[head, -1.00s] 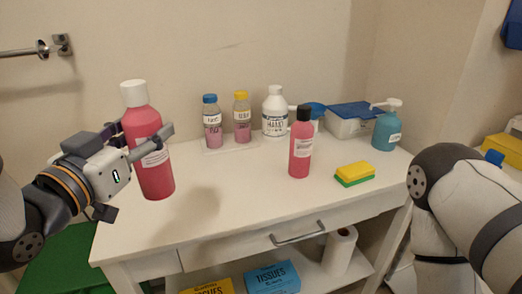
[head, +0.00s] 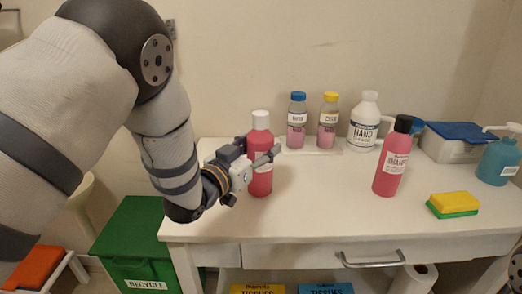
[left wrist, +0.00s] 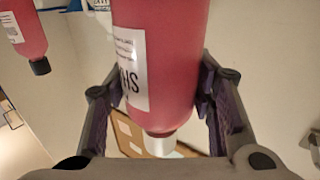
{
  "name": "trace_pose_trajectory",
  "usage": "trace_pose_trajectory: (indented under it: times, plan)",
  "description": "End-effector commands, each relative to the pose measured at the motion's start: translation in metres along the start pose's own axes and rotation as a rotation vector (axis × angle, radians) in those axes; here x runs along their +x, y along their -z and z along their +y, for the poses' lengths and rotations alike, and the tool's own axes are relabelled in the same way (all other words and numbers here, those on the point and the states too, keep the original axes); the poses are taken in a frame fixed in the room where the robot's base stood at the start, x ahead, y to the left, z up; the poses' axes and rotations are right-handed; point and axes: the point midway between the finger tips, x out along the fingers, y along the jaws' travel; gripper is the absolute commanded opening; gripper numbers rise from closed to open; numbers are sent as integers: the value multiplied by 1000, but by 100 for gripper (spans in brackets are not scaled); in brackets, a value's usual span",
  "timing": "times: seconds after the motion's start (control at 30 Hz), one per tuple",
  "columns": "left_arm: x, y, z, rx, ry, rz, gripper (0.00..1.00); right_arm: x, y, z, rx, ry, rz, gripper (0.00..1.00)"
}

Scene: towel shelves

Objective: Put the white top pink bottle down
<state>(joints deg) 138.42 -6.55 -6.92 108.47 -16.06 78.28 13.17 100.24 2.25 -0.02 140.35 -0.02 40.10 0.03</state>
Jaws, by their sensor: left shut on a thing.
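The pink bottle with the white top (head: 261,183) is upright over the left part of the white table (head: 310,205). Its lower end appears at or just above the tabletop; I cannot tell whether it touches. My left gripper (head: 262,160) is shut on the bottle's body from the left. In the left wrist view the same bottle (left wrist: 175,60) fills the middle between the two fingers (left wrist: 160,95), its white cap pointing down in the picture. My right gripper is out of view.
A black-capped pink bottle (head: 391,165) and a yellow-green sponge (head: 453,205) stand to the right. Two small bottles (head: 297,120) (head: 328,120), a white jug (head: 366,125), a blue-lidded box (head: 450,145) and a teal dispenser (head: 497,160) line the back. The front-middle tabletop is clear.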

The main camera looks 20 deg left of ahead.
Motion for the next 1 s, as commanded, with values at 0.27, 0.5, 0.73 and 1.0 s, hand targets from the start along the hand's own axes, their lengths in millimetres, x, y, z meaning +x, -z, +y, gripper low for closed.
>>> trace_pose_trajectory:
  times: [0.27, 0.5, 0.73, 1.0]
  plan:
    - [0, -4, 0, 2, 1, 6, 3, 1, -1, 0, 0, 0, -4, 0]
    - [0, -7, 0, 2, 1, 3, 69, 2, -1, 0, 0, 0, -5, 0]
    - [0, -6, 0, 2, 1, 3, 69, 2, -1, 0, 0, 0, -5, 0]
    - [-39, 0, -1, 0, 4, 4, 69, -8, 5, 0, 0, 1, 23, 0]
